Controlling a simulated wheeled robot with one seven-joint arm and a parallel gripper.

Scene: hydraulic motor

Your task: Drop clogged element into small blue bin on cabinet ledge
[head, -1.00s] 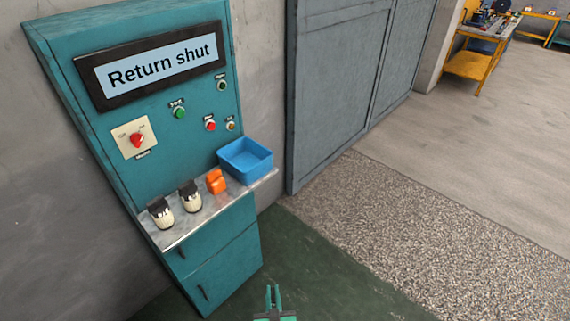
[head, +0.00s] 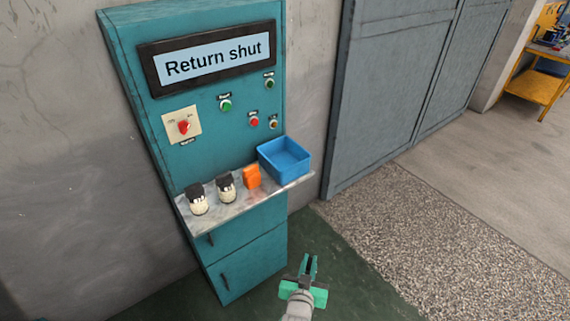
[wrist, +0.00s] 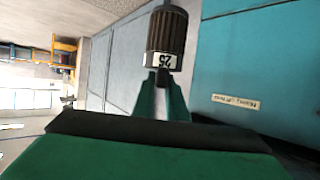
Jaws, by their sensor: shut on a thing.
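My gripper (wrist: 162,82) is shut on a dark ribbed cylinder with a white band marked 25, the clogged element (wrist: 168,38), in the wrist view. In the head view my gripper (head: 309,264) is low in front of the cabinet, right of its lower doors; the element is hard to make out there. The small blue bin (head: 285,160) sits at the right end of the cabinet ledge (head: 240,208), open at the top. My gripper is in front of and below the bin in the picture, apart from it.
Two pale elements with dark caps (head: 198,199) (head: 227,188) and an orange object (head: 252,177) stand on the ledge left of the bin. The teal cabinet (head: 130,90) has a "Return shut" display (head: 215,57), a red switch and buttons. The floor right of the cabinet is open.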

